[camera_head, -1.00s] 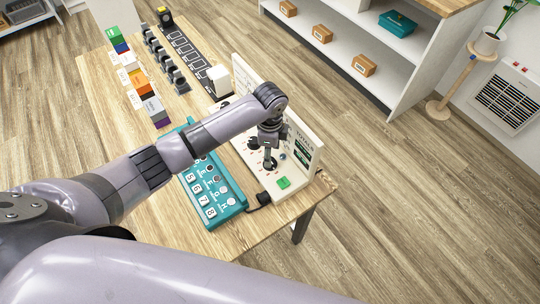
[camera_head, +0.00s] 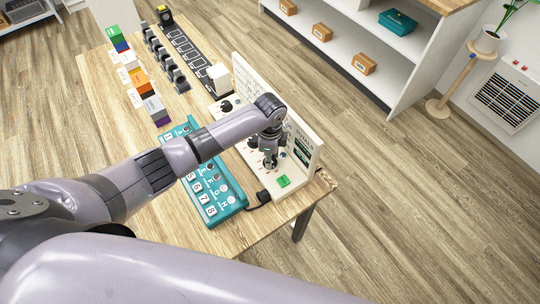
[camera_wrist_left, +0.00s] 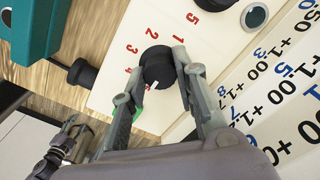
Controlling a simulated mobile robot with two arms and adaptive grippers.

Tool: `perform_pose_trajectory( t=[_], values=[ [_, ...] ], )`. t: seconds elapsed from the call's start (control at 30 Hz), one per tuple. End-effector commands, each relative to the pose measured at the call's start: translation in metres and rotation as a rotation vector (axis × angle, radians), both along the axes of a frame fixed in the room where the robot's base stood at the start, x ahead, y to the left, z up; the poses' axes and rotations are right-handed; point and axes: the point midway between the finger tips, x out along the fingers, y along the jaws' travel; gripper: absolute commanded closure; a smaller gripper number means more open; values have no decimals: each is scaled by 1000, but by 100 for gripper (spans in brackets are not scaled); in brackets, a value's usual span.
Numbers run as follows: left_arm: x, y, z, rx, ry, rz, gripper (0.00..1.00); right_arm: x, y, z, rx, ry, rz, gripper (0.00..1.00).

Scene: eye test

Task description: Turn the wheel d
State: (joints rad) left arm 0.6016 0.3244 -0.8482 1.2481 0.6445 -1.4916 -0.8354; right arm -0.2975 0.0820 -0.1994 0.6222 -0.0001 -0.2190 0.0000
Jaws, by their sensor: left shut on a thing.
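The wheel (camera_wrist_left: 157,67) is a black round knob with a white pointer line, on a cream panel (camera_wrist_left: 112,72) with red numbers around it in the left wrist view. My left gripper (camera_wrist_left: 158,84) is shut on this wheel, one finger on either side. In the head view my left gripper (camera_head: 269,160) reaches down onto the cream console (camera_head: 298,195), and the held wheel is mostly hidden under it. I cannot read a letter d by the wheel.
A green button (camera_head: 283,181) sits near the console's front end, and an upright printed board (camera_head: 306,146) stands along its right side. A teal box with knobs (camera_head: 217,190) lies to the left. Another black knob (camera_head: 226,105) is farther back on the console.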

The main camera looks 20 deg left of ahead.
Motion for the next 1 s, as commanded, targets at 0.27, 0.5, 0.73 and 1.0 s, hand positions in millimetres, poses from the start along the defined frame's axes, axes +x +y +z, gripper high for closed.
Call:
perform_pose_trajectory(
  t=[0.27,0.5,0.73,1.0],
  values=[
    [1,0,0,0,-2,0,96,0,0,0,0,0,-1,52],
    [1,1,1,1,-3,-7,100,-1,0,0,0,2,0,52],
    [1,1,1,2,-2,-83,100,-3,0,2,0,5,0,52],
    [1,1,1,2,-2,-284,100,-4,3,6,3,7,-1,52]
  ],
)
